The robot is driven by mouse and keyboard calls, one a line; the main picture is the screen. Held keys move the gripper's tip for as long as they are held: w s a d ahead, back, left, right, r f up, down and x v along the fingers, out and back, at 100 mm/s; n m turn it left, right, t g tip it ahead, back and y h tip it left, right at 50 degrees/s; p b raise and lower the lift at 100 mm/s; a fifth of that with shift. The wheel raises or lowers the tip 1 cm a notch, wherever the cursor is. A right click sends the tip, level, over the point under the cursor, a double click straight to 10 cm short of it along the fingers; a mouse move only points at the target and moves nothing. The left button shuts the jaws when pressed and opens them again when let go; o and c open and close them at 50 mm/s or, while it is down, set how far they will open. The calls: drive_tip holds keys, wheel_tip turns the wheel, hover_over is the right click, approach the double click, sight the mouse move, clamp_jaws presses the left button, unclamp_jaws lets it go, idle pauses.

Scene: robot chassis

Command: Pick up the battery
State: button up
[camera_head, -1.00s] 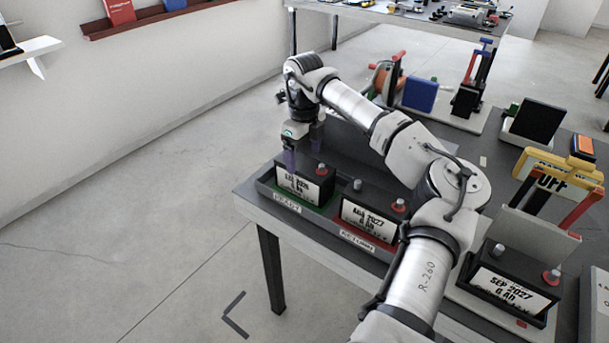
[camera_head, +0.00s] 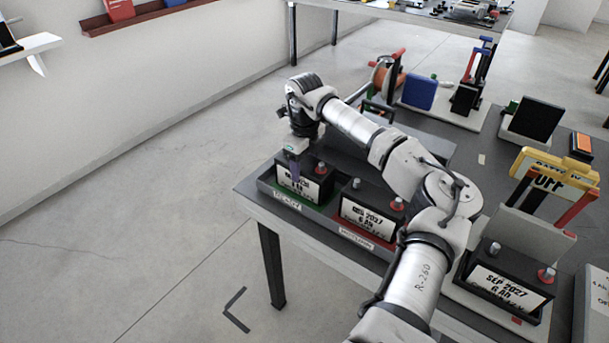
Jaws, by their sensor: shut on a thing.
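A black battery (camera_head: 314,189) with a white label stands upright in the green-marked left bay of a dark tray (camera_head: 265,188). My gripper (camera_head: 294,174) points down at this battery, with its purple fingers in front of the left part of the label. It is shut on the battery, though the exact contact is hard to make out. A second battery (camera_head: 369,220), labelled 2027, 6 Ah, stands in the red-marked bay to the right. A third battery (camera_head: 506,287), labelled SEP 2027, 6 Ah, stands at the right in a separate holder.
The tray lies along the front left edge of the grey table (camera_head: 480,150). A blue block (camera_head: 419,92) and an orange reel (camera_head: 385,78) stand at the back.

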clamp_jaws()
drive_tip(key=shift+r, duration=0.15)
drive_tip(key=shift+r, duration=0.1)
